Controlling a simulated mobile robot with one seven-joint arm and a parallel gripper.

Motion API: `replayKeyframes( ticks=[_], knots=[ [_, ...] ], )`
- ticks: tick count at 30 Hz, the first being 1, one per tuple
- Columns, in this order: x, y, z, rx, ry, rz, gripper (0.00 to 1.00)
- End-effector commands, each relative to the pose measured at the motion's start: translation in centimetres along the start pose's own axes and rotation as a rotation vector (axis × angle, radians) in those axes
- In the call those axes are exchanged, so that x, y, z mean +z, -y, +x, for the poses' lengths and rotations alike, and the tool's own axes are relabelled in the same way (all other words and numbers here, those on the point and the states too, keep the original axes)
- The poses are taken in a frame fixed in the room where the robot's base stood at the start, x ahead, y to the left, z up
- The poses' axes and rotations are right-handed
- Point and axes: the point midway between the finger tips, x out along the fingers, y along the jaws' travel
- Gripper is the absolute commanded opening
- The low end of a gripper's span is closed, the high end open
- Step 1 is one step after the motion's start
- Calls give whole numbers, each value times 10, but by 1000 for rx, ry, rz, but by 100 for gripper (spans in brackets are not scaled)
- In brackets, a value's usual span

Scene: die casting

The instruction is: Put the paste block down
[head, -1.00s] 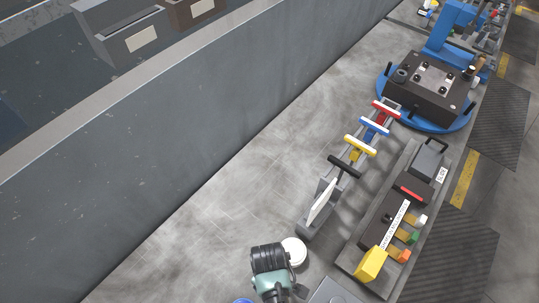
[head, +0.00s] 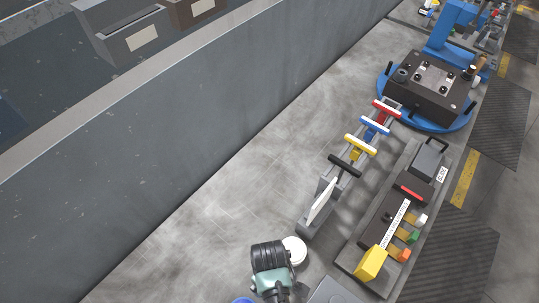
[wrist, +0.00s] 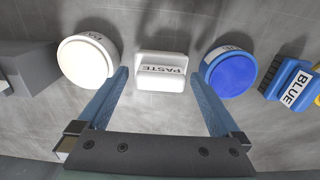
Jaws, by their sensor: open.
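The paste block (wrist: 162,70) is a white block labelled "PASTE". In the wrist view it sits on the grey surface between the two blue fingers of my gripper (wrist: 163,95). The fingers are spread wide, with a gap on each side of the block. In the head view my gripper's end is below the frame or hidden behind my dark and green arm link, and the paste block cannot be made out there.
A white round tub (wrist: 88,60) stands left of the block, close to the left finger. A blue round tub (wrist: 230,72) stands close to the right finger. A rack of coloured handles (head: 352,150) stands ahead.

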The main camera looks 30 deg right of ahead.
Motion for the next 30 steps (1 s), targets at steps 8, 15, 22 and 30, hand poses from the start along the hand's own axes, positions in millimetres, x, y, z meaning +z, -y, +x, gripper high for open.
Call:
replayKeyframes(
  ticks=[8, 15, 22, 30],
  knots=[
    [0, 0, -53, 3, -3, 0, 100],
    [-1, 0, -95, 2, -2, 0, 100],
    [0, 0, -110, 0, 0, 1, 100],
    [-8, -5, -116, 21, -25, 4, 100]
  ],
)
